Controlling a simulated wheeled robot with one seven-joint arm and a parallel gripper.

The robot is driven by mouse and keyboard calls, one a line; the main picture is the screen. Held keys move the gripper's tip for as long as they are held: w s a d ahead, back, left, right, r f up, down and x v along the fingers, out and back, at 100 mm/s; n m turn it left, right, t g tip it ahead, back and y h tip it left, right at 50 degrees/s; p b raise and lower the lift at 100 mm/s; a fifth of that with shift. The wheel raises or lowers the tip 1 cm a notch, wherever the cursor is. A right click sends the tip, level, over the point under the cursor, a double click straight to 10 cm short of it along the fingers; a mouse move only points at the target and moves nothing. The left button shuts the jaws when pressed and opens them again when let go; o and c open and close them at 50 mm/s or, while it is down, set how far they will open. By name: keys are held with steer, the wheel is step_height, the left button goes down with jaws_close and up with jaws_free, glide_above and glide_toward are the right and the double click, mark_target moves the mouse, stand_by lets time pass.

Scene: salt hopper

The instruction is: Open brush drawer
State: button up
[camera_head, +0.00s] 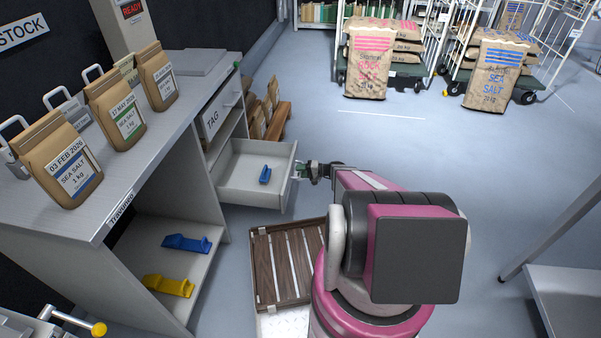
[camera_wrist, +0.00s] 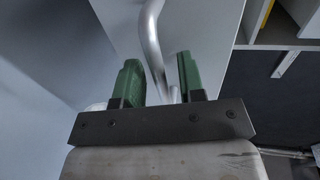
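The drawer (camera_head: 234,188) under the counter is pulled well out, and a small blue item (camera_head: 265,174) lies inside it. My gripper (camera_head: 302,170) is at the drawer's front face, on its right side. In the wrist view, my gripper's two green fingers (camera_wrist: 157,80) stand apart on either side of a curved silver handle (camera_wrist: 152,35). Gaps show between the fingers and the bar, so the gripper looks open around the handle. A closed drawer labelled TAG (camera_head: 211,121) is above the open one.
The counter (camera_head: 150,150) holds several paper salt bags. A blue scoop (camera_head: 187,243) and a yellow scoop (camera_head: 168,286) lie on the lower shelf.

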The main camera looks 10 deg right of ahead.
steer(key=v, duration=1)
steer(key=shift+d, duration=0.25)
steer(key=s+a+r+n+g+h, duration=0.2)
steer(key=s+a+r+g+h, duration=0.3)
steer(key=s+a+r, duration=0.45)
steer(key=s+a+r+n+h, duration=0.2)
steer(key=s+r+h, duration=0.7)
steer(key=r, duration=0.6)
steer(key=shift+s+h, duration=0.3)
steer(key=shift+s, duration=0.7)
